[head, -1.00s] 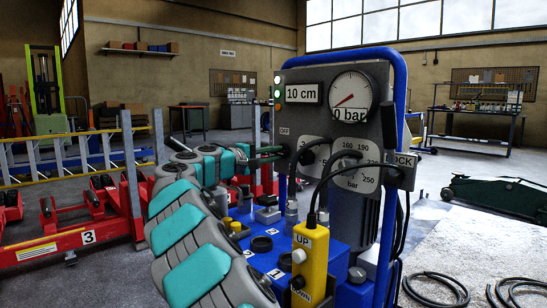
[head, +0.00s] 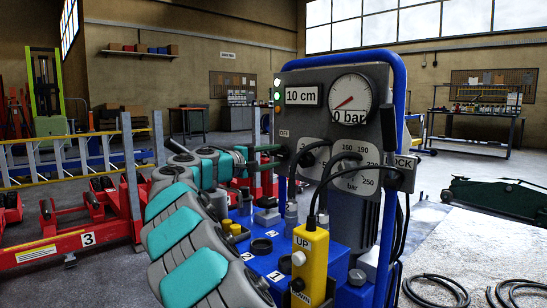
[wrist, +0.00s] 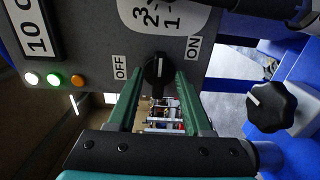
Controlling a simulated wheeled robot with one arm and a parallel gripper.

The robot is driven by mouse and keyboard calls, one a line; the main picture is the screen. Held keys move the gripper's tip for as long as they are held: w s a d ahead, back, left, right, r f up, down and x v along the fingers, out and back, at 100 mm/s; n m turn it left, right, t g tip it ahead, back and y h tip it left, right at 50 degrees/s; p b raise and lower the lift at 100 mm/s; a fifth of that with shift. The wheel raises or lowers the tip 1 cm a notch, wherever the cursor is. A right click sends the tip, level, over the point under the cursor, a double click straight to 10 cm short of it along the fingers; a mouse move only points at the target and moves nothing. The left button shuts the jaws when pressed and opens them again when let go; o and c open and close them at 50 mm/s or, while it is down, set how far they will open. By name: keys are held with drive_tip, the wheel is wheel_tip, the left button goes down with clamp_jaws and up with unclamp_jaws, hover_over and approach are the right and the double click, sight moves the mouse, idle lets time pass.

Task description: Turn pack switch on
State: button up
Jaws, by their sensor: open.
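The pack switch (wrist: 158,70) is a black rotary knob with a white pointer line, on the dark grey panel (wrist: 95,50) in the wrist view. An OFF label (wrist: 120,67) lies to its left and an ON label (wrist: 194,48) to its right. The pointer line runs upright in the picture, between the labels. My gripper (wrist: 160,80) is open, its green fingers on either side of the knob; I cannot tell whether they touch it. In the head view my gripper (head: 266,158) is at the panel's left edge, below the OFF label (head: 284,133), and the knob is not clearly visible.
Lit indicator lamps (wrist: 55,80) and the 10 cm display (wrist: 38,30) are beside the switch. A black star knob (wrist: 271,107) stands to the right. The pressure gauge (head: 351,97) reads about 0 bar. A yellow pendant (head: 311,262) and its cables hang in front of the blue unit.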

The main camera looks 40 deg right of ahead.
drive_tip(key=a, duration=0.7)
drive_tip(key=shift+s+a+p, duration=0.15)
drive_tip(key=shift+s+p, duration=0.15)
drive_tip(key=shift+s, duration=0.1)
